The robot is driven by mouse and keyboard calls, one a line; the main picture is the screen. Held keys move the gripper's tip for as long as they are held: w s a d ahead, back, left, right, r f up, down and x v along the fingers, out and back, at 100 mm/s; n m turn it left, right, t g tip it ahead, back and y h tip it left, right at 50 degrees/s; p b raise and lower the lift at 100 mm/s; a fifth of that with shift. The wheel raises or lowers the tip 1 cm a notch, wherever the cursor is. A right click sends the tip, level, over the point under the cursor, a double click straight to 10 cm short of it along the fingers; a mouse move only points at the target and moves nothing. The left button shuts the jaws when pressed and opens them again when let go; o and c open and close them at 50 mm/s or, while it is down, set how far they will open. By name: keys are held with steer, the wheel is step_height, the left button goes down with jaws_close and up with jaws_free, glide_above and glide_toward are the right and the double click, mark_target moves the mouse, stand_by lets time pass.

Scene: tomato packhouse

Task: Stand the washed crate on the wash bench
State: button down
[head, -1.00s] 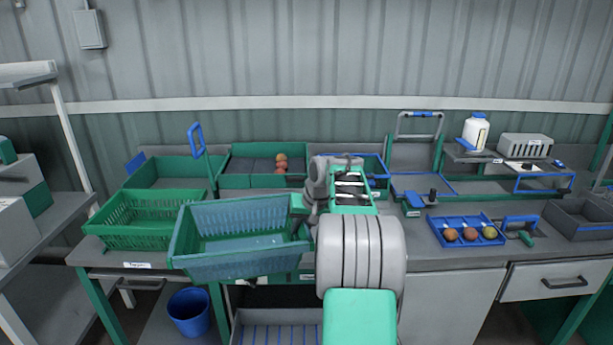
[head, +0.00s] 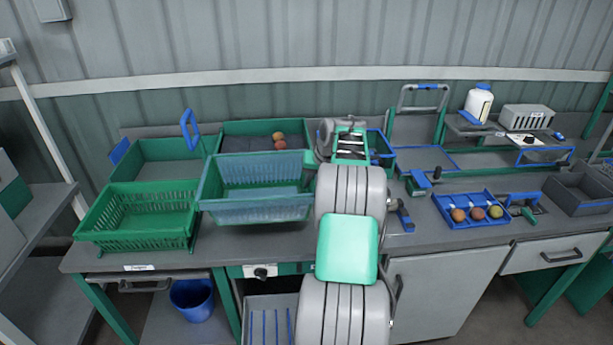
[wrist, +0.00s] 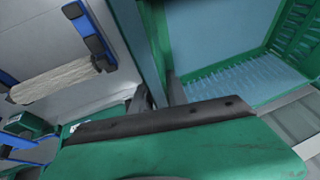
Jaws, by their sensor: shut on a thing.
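The blue-grey slatted crate (head: 255,205) is held upright at the middle-left of the bench, just right of the green slatted crate. My gripper (head: 316,157) is shut on its right-hand wall near the rim; my wrist partly hides the fingers. In the wrist view, the dark finger (wrist: 172,88) lies against the crate's green edge, and the crate's pale blue inside (wrist: 235,80) looks empty. The grey wash bench (head: 300,243) lies under and in front of the crate. I cannot tell whether the crate's base touches it.
A green slatted crate (head: 138,240) stands close on the left. Green trays (head: 160,158) stand behind, one with several tomatoes (head: 279,140). A blue tray of tomatoes (head: 470,222) lies to the right. The bench front before the held crate is clear.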

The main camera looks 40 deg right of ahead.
step_height(320, 180, down, 8)
steer(key=b, duration=0.5)
steer(key=shift+s+d+r, duration=0.15)
steer(key=shift+s+r, duration=0.1)
steer(key=shift+s, duration=0.1)
steer(key=shift+f+b, duration=0.45)
steer(key=shift+f, duration=0.15)
stand_by(0.9)
steer(key=c, duration=1.5)
jaws_free()
steer(key=o, duration=0.3)
steer(key=shift+f, duration=0.1)
steer(key=shift+c, duration=0.2)
